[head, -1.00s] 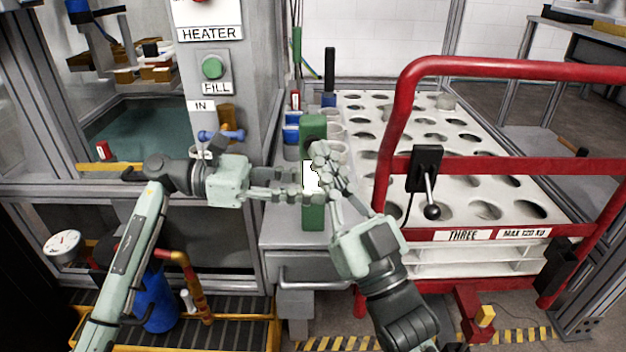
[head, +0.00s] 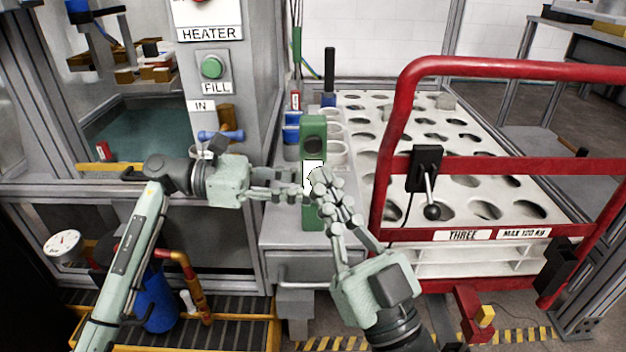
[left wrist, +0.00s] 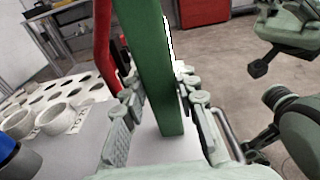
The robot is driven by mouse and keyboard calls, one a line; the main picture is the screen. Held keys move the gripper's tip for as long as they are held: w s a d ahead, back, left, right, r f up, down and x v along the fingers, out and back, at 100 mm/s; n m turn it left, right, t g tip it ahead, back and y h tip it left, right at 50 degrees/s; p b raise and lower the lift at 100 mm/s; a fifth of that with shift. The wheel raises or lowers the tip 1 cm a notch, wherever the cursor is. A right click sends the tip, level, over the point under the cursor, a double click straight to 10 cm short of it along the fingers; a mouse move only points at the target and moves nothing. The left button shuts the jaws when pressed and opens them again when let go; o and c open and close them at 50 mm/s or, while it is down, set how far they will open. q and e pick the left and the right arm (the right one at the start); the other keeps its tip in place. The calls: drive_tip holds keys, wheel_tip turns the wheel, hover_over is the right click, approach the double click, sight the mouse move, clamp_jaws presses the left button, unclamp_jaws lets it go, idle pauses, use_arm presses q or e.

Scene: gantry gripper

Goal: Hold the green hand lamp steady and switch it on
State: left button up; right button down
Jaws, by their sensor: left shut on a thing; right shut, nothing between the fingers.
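The green hand lamp (head: 313,132) stands upright at the front of the grey side table, with a dark round spot near its top and a white patch at mid-height. My left gripper (head: 300,192) comes in from the left and is shut on the lamp; in the left wrist view its fingers lie on both sides of the green body (left wrist: 155,70). My right gripper (head: 321,182) is shut and empty, its fingertips in front of the white patch. Whether they touch the lamp I cannot tell. The fingers hide part of the patch.
A red-framed trolley (head: 480,68) marked THREE stands at the right, close to my right arm. Several pale rings (head: 336,152) and blue items (head: 291,128) stand behind the lamp. The grey cabinet (head: 235,130) with a green FILL button is at the left.

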idle(0.3)
use_arm(q)
drive_tip(key=o, duration=1)
drive_tip(key=shift+o, duration=0.2)
drive_tip(key=shift+a, duration=0.15)
